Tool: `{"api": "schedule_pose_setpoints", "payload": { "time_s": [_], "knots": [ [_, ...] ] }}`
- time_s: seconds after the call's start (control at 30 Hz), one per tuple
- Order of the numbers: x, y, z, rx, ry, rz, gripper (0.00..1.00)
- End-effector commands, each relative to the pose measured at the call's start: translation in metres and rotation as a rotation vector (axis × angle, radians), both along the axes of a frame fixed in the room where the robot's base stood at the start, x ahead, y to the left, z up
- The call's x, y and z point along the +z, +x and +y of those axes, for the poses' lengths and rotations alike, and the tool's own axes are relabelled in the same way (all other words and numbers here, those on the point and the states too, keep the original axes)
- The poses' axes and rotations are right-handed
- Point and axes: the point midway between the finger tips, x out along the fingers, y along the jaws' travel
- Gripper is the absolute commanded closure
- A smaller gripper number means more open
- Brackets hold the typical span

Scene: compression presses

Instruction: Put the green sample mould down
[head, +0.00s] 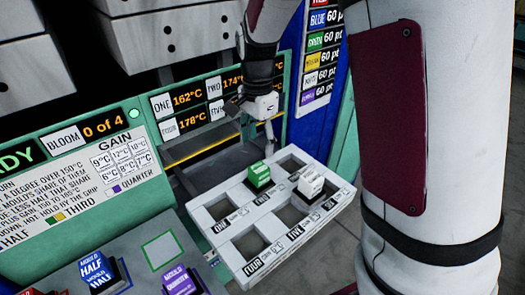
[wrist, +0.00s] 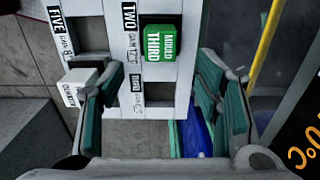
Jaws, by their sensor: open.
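The green sample mould (head: 258,176), marked MOULD THIRD, stands upright in the pale grey slotted tray (head: 215,248), at the place labelled TWO. In the wrist view the green mould (wrist: 159,42) lies at the top centre beside the TWO label, and it hides its slot. My gripper (head: 262,122) is behind and above the tray in the head view, clear of the mould. In the wrist view my gripper (wrist: 160,85) has its two dark green fingers spread wide with nothing between them.
A white mould (head: 311,183) stands in the same tray; other slots are empty. A blue mould (head: 98,270) and a purple mould (head: 180,282) stand at the front left. The teal press panel (head: 80,190) borders the tray's left. A yellow bar (head: 205,148) runs behind.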

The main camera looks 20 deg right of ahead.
Motion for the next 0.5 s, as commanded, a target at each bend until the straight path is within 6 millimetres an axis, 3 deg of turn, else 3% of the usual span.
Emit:
{"api": "schedule_pose_setpoints", "payload": {
  "time_s": [0.17,0.5],
  "knots": [
    [0.025,-0.016,0.000,0.084,0.021,-0.030,0.42],
    [0.103,-0.113,0.001,0.565,0.030,-0.179,0.42]
  ]
}}
